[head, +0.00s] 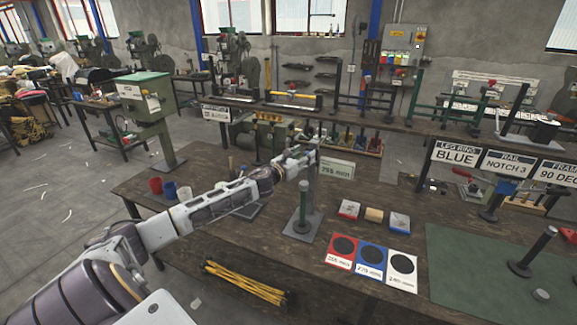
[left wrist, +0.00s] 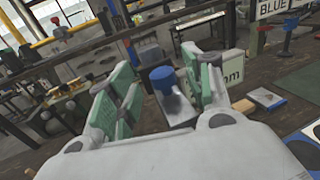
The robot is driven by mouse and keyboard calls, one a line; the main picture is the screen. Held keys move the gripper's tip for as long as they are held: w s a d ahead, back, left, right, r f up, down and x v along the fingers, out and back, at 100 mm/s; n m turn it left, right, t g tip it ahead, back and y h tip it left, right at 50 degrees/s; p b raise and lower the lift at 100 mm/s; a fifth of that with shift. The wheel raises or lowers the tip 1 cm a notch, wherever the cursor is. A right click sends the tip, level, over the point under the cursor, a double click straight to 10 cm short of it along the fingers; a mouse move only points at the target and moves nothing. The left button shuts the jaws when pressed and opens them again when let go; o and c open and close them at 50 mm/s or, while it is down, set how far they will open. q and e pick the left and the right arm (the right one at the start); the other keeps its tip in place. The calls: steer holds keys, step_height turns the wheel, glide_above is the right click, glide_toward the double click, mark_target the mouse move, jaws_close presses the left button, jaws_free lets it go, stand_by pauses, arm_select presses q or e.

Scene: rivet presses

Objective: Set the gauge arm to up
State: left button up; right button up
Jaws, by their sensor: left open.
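The gauge stand (head: 303,210) is a green upright post on a square grey base plate on the brown bench. My left gripper (head: 306,157) is at the top of this post and hides most of what is there. In the left wrist view, a blue-capped grey piece (left wrist: 166,82), seemingly part of the gauge arm, sits between my open green-padded left fingers (left wrist: 165,95). I cannot tell whether either finger touches it. The arm's own angle is hidden in the head view. My right gripper is not in view.
A millimetre sign (head: 337,168) stands just behind the post. Red, blue and white cards (head: 371,260) and several small boxes (head: 374,215) lie to the right. Cups (head: 170,189) stand left, yellow rods (head: 245,283) lie in front. A green mat (head: 470,285) covers the right bench.

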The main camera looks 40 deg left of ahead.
arm_select(q)
steer(key=s, duration=0.8)
steer(key=shift+s, duration=0.3)
stand_by(0.9)
steer(key=shift+a, duration=0.1)
steer(key=shift+s, duration=0.1)
stand_by(0.5)
